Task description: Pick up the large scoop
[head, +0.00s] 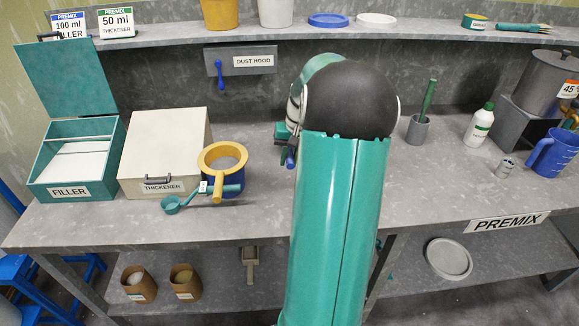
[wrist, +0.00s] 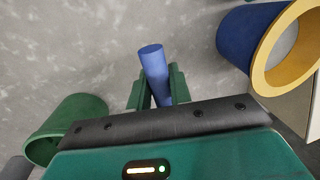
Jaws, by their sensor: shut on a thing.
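My gripper (wrist: 155,88) is shut on a blue rod-like handle (wrist: 152,62), which I take to be the large scoop's. The handle's end sticks out past the fingers in the wrist view. In the head view a bit of blue (head: 291,158) shows at my gripper, left of my arm. The scoop's bowl cannot be made out for certain. A green cup-shaped thing (wrist: 70,125) lies at the lower left of the wrist view; whether it joins the handle cannot be told. A smaller green scoop (head: 171,204) lies in front of the blue pail.
A blue pail with a yellow rim (head: 236,152) stands left of my gripper, beside the thickener box (head: 160,150) and the open filler box (head: 75,165). A mortar (head: 417,131), bottle (head: 479,126) and blue jug (head: 553,153) stand at right. A shelf runs behind.

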